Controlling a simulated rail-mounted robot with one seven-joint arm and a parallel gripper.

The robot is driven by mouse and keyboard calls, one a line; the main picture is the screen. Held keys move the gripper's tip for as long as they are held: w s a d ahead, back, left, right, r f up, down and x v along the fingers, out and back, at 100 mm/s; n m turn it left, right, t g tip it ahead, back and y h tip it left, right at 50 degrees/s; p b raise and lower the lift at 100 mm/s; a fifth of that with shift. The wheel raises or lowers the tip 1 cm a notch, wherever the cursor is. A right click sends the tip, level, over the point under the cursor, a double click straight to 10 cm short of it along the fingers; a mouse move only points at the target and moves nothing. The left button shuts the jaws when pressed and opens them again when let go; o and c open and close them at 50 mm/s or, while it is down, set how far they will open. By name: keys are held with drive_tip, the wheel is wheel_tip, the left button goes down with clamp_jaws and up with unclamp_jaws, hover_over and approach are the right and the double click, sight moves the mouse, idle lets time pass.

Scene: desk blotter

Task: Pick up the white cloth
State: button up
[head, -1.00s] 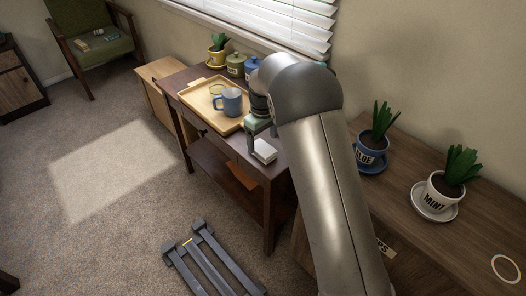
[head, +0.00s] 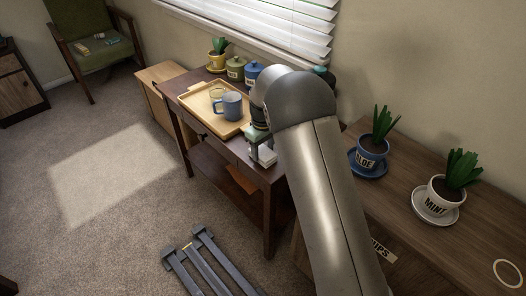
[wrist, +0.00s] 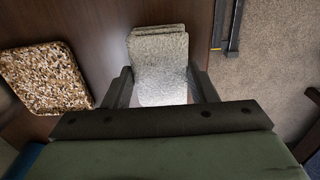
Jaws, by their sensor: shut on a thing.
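The white cloth (wrist: 160,68) is a folded, pale, textured stack between the fingers of my gripper (wrist: 162,88) in the wrist view. The fingers are shut on its near part, one on each side. In the head view the cloth (head: 268,157) shows at the front right of the dark desk, beside my gripper (head: 258,152). My arm hides part of the gripper and of the desk there. I cannot tell whether the cloth is clear of the desk top.
A speckled brown square mat (wrist: 45,78) lies left of the cloth in the wrist view. A wooden tray (head: 196,100) with a blue mug (head: 231,106) stands on the desk. Potted plants stand on the right-hand cabinet. A grey folded frame (head: 205,268) lies on the carpet.

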drive_tip(key=shift+r, duration=0.7)
drive_tip(key=s+a+r, duration=0.7)
drive_tip(key=s+r, duration=0.4)
drive_tip(key=s, duration=0.1)
drive_tip(key=shift+a+r+p, duration=0.15)
drive_tip(key=shift+r+p, duration=0.15)
